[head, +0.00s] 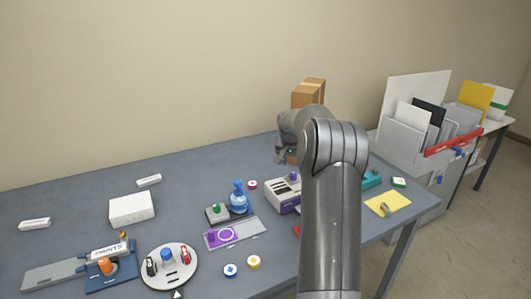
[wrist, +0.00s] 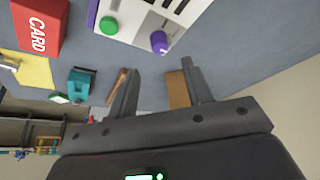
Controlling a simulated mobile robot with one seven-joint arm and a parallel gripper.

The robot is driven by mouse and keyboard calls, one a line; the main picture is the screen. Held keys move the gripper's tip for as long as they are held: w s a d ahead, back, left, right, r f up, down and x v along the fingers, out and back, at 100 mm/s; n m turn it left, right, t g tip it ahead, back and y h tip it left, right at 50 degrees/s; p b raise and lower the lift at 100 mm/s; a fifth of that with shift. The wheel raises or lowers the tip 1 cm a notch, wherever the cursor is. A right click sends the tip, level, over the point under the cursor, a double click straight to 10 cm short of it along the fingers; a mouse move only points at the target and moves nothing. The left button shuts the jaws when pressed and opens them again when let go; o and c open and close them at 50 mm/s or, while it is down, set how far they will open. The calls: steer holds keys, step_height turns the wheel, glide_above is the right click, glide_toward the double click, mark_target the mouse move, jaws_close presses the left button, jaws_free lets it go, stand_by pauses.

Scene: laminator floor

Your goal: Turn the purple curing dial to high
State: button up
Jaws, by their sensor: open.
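The purple curing dial (wrist: 159,42) sits on the white machine (wrist: 142,18), near a green button (wrist: 109,25) in the wrist view. The dial has a white mark, but I cannot read any scale beside it. In the head view the machine (head: 284,194) stands right of the table's middle, white on top with purple on its side, partly hidden by my arm. My gripper (wrist: 161,76) is open and empty, its fingers apart from the dial. In the head view my gripper (head: 281,157) is above the table behind the machine, partly hidden by my arm.
A cardboard box (head: 309,92) stands behind.

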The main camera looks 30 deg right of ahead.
steer(key=s+a+r+n, duration=0.1)
steer(key=s+a+r, duration=0.4)
steer(key=a, duration=0.3)
steer(key=s+a+r+n, duration=0.2)
steer(key=s+a+r, duration=0.3)
steer(key=a+r, duration=0.3)
steer(key=shift+a+t, duration=0.2)
steer(key=shift+t, duration=0.1)
steer(key=m+g, duration=0.1)
steer(key=m, duration=0.3)
glide_toward(294, 173)
steer(key=shift+m, duration=0.3)
steer(key=x, duration=0.9)
steer(key=shift+a+f, duration=0.1)
